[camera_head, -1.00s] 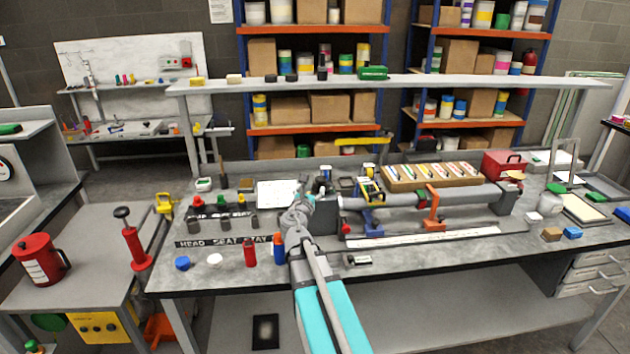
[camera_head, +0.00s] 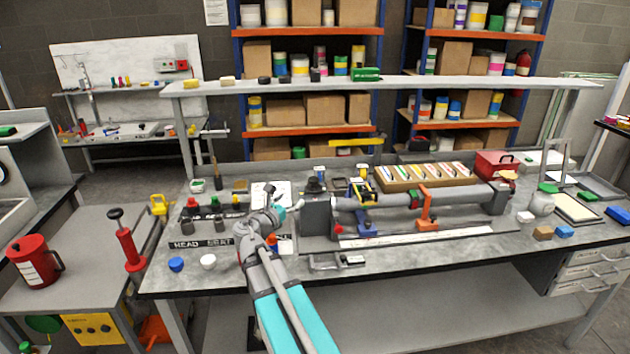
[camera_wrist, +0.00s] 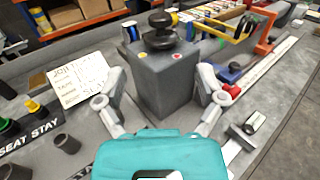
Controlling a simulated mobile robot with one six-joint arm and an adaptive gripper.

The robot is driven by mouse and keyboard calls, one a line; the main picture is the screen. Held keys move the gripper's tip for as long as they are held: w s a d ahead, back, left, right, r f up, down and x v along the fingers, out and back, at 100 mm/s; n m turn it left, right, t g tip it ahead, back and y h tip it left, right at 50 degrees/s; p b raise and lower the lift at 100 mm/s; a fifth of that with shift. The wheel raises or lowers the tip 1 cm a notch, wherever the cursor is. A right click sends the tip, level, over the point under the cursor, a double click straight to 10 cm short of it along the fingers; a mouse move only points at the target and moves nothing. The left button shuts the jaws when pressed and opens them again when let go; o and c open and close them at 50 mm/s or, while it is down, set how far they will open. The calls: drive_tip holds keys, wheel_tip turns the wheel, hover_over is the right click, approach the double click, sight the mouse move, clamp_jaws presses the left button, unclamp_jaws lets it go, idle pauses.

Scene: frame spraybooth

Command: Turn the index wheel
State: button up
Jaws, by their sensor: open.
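A black round wheel with a knob (camera_head: 315,184) sits on top of a grey block (camera_head: 317,216) at the left end of the long bar fixture; I take it to be the index wheel. In the wrist view the wheel (camera_wrist: 161,31) stands ahead, above the block (camera_wrist: 165,85), with a red and a yellow dot on the block's top. My gripper (camera_wrist: 160,82) is open and empty, its two fingers spread to the left and right of the block in that view. In the head view my gripper (camera_head: 284,203) is left of the block, apart from the wheel.
A grey bar (camera_head: 385,201) runs right from the block, with orange and blue supports. A white sheet (camera_wrist: 78,80) lies left of the block. Dark cups (camera_wrist: 67,143) stand by the "SEAT STAY" label. A small grey clamp-like part (camera_wrist: 247,130) lies at right.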

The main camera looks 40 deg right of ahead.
sight(311, 183)
drive_tip(key=shift+d, duration=0.15)
drive_tip(key=x, duration=1.3)
drive_tip(key=shift+w+d, duration=0.15)
drive_tip(key=shift+d, duration=0.1)
drive_tip(key=c, duration=1.2)
